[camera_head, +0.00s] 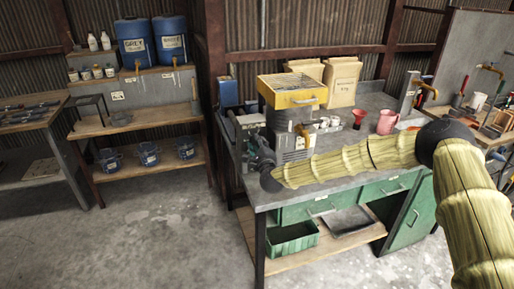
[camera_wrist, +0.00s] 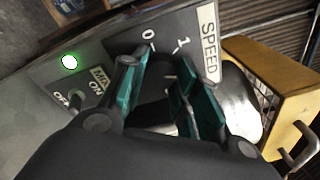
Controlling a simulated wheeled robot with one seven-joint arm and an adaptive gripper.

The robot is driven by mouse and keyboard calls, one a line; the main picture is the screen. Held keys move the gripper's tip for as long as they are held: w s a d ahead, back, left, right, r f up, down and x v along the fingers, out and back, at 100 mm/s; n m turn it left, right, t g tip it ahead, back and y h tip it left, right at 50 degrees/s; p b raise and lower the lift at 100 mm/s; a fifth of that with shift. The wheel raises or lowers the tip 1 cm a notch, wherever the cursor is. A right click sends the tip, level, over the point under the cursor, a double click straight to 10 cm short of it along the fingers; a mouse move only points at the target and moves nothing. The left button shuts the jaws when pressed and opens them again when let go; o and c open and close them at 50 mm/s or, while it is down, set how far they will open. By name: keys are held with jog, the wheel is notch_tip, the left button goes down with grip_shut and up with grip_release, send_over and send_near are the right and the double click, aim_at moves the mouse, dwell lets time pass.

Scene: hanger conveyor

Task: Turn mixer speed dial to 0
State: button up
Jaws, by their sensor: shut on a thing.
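The mixer's grey control panel (camera_wrist: 120,42) fills the upper part of the wrist view, tilted. It carries a SPEED label (camera_wrist: 208,42) with the marks 0 and 1 beside it. My gripper (camera_wrist: 162,78) has its teal-padded fingers at the dial's place below these marks, shut on the speed dial. The dial itself is mostly hidden between and behind the fingers, so I cannot tell which mark it points to. In the head view my gripper (camera_head: 256,158) reaches the left side of the mixer on the workbench (camera_head: 350,160), mostly hidden by my wrist.
A green light (camera_wrist: 69,62) glows near a MIX on/off switch (camera_wrist: 76,99). A yellow tray (camera_head: 292,98) sits above the mixer; it also shows in the wrist view (camera_wrist: 248,62). A red funnel (camera_head: 361,117) and pink jug (camera_head: 387,122) stand to the right. Blue drums (camera_head: 133,45) stand left.

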jog(key=n+b, duration=0.2)
jog(key=b, duration=0.1)
jog(key=shift+f, duration=0.25)
jog(key=n+b, duration=0.4)
jog(key=shift+t, duration=0.3)
jog(key=n+b, duration=0.3)
jog(key=n, duration=0.1)
jog(key=shift+r, duration=0.1)
jog(key=n+y+b, duration=0.1)
jog(key=n+b, duration=0.1)
jog(key=n, duration=0.2)
jog(key=n+b, duration=0.2)
jog(key=n, duration=0.2)
jog(key=shift+n+b, duration=0.3)
jog(key=shift+n, duration=0.1)
jog(key=shift+r+n+y+b, duration=0.1)
jog(key=shift+n+y+b, duration=0.3)
jog(key=shift+n, duration=0.95)
jog(key=shift+r+n+y+b, duration=0.1)
jog(key=shift+n+b, duration=0.55)
jog(key=shift+n, duration=0.7)
jog(key=shift+d, duration=0.1)
jog(key=o, duration=1)
